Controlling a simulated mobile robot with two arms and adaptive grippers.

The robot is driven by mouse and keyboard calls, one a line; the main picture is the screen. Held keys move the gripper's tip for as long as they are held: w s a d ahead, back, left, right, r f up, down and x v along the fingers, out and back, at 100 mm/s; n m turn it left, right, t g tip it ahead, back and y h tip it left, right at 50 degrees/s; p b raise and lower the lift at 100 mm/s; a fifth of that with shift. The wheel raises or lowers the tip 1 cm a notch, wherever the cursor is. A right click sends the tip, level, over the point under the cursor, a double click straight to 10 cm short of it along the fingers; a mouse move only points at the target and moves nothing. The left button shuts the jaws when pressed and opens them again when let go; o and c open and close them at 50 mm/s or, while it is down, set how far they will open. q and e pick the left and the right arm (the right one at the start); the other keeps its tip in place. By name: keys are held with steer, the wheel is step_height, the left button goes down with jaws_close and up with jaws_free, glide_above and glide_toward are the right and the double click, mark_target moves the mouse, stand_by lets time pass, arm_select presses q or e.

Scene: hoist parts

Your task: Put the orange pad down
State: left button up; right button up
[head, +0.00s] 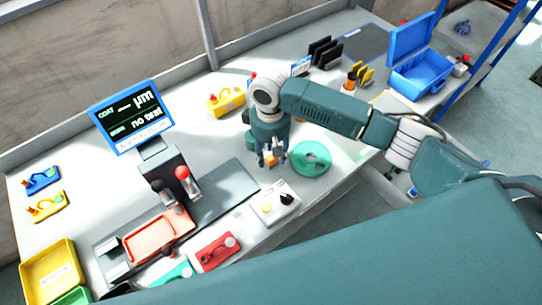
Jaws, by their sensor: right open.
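The orange pad (270,160) is a small orange block, low on the bench, between or just below the fingertips of my right gripper (272,157). The fingers point down and stand apart on either side of it. I cannot tell from this view whether the pad rests fully on the bench surface. The gripper body hides part of it. My left gripper is not in view.
A display stand (132,117) and a red tray (158,236) are to the left. A blue case (420,75) stands open at the back right.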

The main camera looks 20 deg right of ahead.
mark_target(271, 158)
step_height(271, 158, up, 10)
steer(key=b, duration=0.1)
steer(key=shift+r, duration=0.2)
stand_by(0.5)
